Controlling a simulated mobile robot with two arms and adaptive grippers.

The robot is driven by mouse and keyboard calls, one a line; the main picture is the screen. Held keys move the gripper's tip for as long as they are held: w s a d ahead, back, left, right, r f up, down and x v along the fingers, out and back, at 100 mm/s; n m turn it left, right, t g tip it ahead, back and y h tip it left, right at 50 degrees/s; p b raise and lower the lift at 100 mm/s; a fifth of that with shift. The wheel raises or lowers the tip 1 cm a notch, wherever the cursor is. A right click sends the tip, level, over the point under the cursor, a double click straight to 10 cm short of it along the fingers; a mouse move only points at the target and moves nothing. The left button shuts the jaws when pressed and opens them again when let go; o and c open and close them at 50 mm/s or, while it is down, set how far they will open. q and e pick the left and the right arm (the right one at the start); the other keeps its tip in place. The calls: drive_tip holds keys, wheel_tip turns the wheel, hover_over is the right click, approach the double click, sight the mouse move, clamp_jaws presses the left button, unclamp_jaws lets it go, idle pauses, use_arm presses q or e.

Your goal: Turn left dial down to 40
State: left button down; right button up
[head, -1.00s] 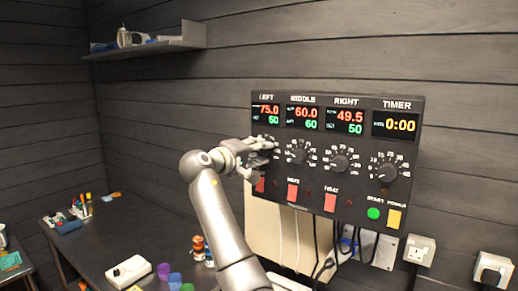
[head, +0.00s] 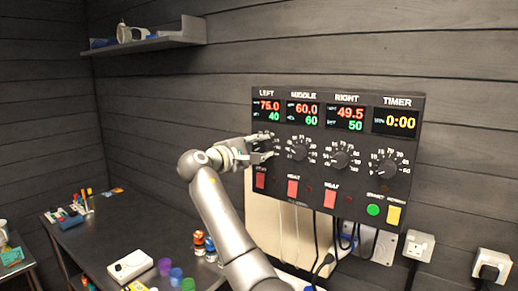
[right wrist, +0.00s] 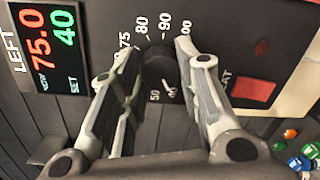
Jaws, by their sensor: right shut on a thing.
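The black control panel (head: 338,185) hangs on the wall. Its left display (head: 266,111) reads 75.0 in red and 40 in green; the same display is large and sideways in the right wrist view (right wrist: 52,45). My right gripper (head: 269,147) is at the left dial and hides most of it in the head view. In the right wrist view the black left dial (right wrist: 158,68) sits between the two fingers, and the gripper is shut on it. My left gripper is not in view.
The middle dial (head: 300,149), right dial (head: 341,154) and timer dial (head: 385,168) are to the right. Red switches (head: 293,188) sit below the dials. Cables hang under the panel. A dark table (head: 135,235) with cups and small items is at the lower left.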

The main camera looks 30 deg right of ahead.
idle(0.4)
drive_tip(key=o, duration=1)
drive_tip(key=shift+w, duration=0.1)
drive_tip(key=shift+o, duration=0.2)
drive_tip(key=v, duration=1.2)
drive_tip(key=shift+w+a, duration=0.1)
